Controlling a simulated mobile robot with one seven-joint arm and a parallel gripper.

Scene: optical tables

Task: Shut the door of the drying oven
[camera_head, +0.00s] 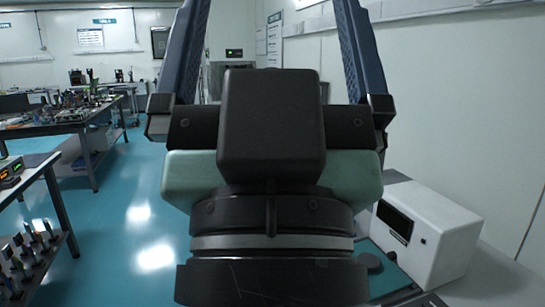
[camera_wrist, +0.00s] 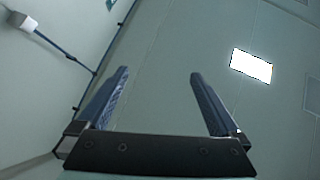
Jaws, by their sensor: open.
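My gripper (camera_head: 271,20) fills the middle of the head view, with its two blue fingers spread wide and pointing up past the top edge. In the wrist view the fingers (camera_wrist: 158,76) are apart with nothing between them, in front of a bare wall and ceiling. No drying oven door can be made out with certainty. A grey box-like shape (camera_head: 215,82) at the back is mostly hidden behind my gripper. I cannot tell whether it is the oven.
A white box with a dark front panel (camera_head: 440,232) stands on a bench at the right, near my arm. Benches with equipment (camera_head: 60,128) stand at the left. The blue-green floor (camera_head: 125,215) between them and my arm is clear. A wall (camera_head: 450,110) runs along the right.

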